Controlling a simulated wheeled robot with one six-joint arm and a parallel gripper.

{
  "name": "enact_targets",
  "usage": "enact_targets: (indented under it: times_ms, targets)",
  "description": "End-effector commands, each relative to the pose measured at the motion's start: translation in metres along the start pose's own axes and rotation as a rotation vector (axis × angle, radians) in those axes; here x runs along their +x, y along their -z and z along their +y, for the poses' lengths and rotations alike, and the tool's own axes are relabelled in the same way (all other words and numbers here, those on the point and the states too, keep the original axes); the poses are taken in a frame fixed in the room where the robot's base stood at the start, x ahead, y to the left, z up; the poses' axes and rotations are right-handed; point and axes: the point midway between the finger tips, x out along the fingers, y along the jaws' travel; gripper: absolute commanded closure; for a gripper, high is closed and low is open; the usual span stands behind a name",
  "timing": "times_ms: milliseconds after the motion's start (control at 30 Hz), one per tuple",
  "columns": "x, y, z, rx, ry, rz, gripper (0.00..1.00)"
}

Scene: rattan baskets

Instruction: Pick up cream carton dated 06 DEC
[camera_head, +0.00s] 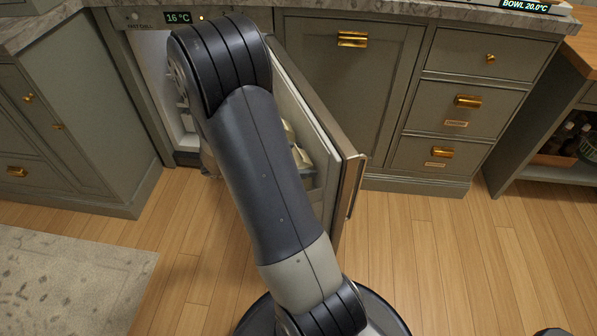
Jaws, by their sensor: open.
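My arm reaches up from the bottom of the view and bends over at an open under-counter fridge (152,88). My gripper does not show; the arm blocks the view of it. Pale objects (302,156) stand in the shelf of the open fridge door (322,118), partly covered by my arm. They may be cartons, but no date can be read on them. Most of the fridge inside is hidden behind the arm, so I cannot make out the cream carton dated 06 DEC.
The fridge door stands swung out to the right of my arm, with a long handle (356,186). A display (178,17) above the fridge reads 16 °C. Cabinets (350,105) stand at both sides. The wood floor (440,250) at right is clear; a rug (70,280) lies at left.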

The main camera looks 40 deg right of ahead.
Motion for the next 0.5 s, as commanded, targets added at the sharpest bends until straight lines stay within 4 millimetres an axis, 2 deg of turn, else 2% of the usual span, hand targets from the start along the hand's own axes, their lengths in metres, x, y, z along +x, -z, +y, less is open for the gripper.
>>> enact_targets:
  times_ms: [100,500]
  targets:
    - [-0.0004,-0.0002,0.0001,0.0,0.0,0.0,0.23]
    - [-0.0006,-0.0002,0.0002,0.001,0.0,0.0,0.55]
